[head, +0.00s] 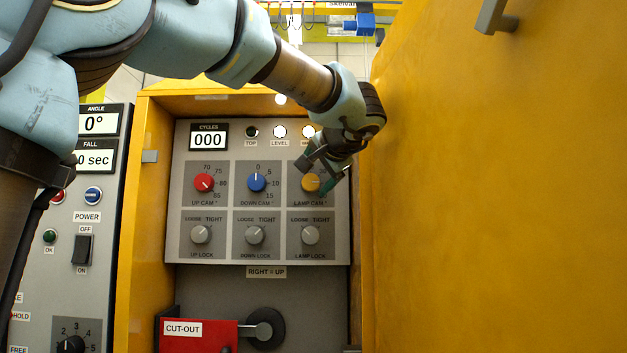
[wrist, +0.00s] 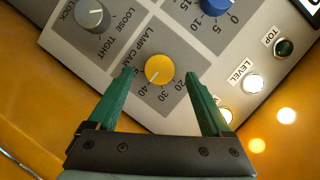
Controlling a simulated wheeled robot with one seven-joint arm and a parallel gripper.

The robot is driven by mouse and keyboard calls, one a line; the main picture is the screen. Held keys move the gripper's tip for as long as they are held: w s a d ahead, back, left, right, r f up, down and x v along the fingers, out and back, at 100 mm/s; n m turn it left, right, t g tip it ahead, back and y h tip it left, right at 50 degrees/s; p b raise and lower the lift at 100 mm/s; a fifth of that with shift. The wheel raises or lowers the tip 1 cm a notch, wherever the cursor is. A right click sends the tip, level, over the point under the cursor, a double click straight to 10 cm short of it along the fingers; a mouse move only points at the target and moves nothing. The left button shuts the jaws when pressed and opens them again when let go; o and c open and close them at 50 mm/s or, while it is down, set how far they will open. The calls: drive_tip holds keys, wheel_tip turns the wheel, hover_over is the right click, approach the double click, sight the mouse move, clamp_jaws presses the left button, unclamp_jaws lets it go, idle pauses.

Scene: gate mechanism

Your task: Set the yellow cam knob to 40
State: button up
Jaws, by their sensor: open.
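The yellow lamp cam knob (wrist: 159,69) is a round dial on the grey panel. Its white mark points down-left in the wrist view, close to the 40; I cannot read it exactly. My gripper (wrist: 159,78) is open, with one green finger on each side of the knob; no contact shows. In the head view my gripper (head: 320,180) is in front of the panel's right column and partly covers the yellow knob (head: 310,183). The grey lamp lock knob (head: 310,235) sits below it, between LOOSE and TIGHT; it also shows in the wrist view (wrist: 92,16).
The red up cam knob (head: 204,183) and blue down cam knob (head: 257,182) are to the left, with grey lock knobs below. A large yellow door (head: 490,200) stands close on the right. A red CUT-OUT cover (head: 200,338) is below the panel.

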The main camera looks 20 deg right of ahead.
drive_tip(key=v, duration=0.5)
drive_tip(key=shift+s+a, duration=0.1)
drive_tip(key=shift+s, duration=0.15)
drive_tip(key=w+a+f+n+g+y, duration=0.1)
drive_tip(key=w+a+f+g, duration=0.3)
drive_tip(key=f, duration=0.6)
drive_tip(key=w+a+f+n+g+y, duration=0.1)
drive_tip(key=a+f, duration=0.6)
drive_tip(key=f, duration=0.2)
drive_tip(key=w+a+f+n+g+y, duration=0.1)
drive_tip(key=w+a+f+g, duration=0.3)
drive_tip(key=f, duration=0.6)
drive_tip(key=s+a+f+n+g, duration=0.1)
drive_tip(key=s+a+f+n, duration=0.25)
drive_tip(key=a+f, duration=0.35)
drive_tip(key=s+a+f+n+g+h, duration=0.1)
drive_tip(key=s+a+f+n+g, duration=0.15)
drive_tip(key=s+a+f, duration=0.35)
drive_tip(key=s+a+f+n+g, duration=0.1)
drive_tip(key=s+a+f+n, duration=0.3)
drive_tip(key=a+f, duration=0.45)
wheel_tip(320, 180, up, 21)
drive_tip(key=p, duration=2)
drive_tip(key=shift+w+d+f+m, duration=0.15)
drive_tip(key=shift+w+m, duration=0.15)
drive_tip(key=shift+w, duration=0.1)
